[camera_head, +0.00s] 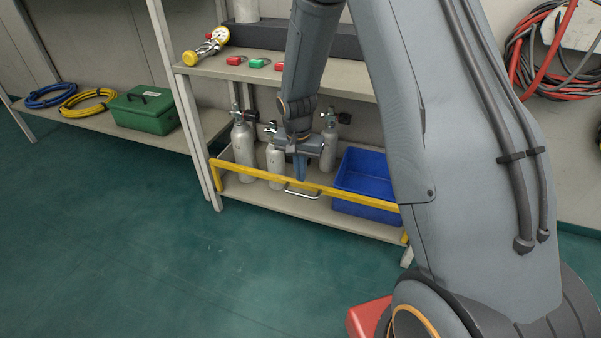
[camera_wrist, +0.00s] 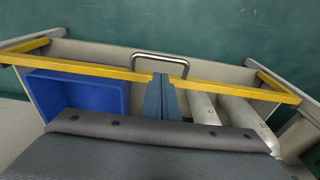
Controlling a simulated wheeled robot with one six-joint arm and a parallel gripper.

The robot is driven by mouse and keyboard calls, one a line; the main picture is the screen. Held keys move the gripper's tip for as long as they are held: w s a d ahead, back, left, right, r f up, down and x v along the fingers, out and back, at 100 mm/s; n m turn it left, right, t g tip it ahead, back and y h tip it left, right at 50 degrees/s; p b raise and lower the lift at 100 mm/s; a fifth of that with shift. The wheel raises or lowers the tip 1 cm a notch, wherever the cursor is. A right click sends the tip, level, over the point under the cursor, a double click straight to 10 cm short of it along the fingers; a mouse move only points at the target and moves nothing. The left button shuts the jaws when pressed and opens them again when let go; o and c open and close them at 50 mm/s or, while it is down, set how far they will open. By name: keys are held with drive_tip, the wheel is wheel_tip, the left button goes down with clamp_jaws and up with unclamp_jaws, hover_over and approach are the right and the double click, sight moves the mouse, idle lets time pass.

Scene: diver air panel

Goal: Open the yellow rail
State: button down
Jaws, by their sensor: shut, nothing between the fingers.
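The yellow rail (camera_head: 247,171) runs across the front of the lower shelf, in front of the cylinders and the blue bin. In the wrist view the yellow rail (camera_wrist: 103,70) spans the picture, with a short arm back to the shelf at each end. A metal handle (camera_head: 301,193) is at the rail's middle; it also shows in the wrist view (camera_wrist: 160,57). My gripper (camera_head: 300,178) points down at the middle of the rail. In the wrist view its fingers (camera_wrist: 161,78) are together and overlap the rail beside the handle. Whether they touch it I cannot tell.
Several grey cylinders (camera_head: 243,143) stand on the lower shelf behind the rail, close around my gripper. A blue bin (camera_head: 364,180) sits to the right. The upper shelf (camera_head: 205,68) holds a gauge and small coloured items. The floor (camera_head: 130,230) in front is clear.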

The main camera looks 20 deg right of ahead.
wheel_tip(320, 180, down, 6)
drive_tip(key=b, duration=0.2)
drive_tip(key=shift+w+d, duration=0.2)
drive_tip(key=shift+w, duration=0.15)
drive_tip(key=shift+s+f, duration=0.1)
drive_tip(key=shift+s, duration=0.05)
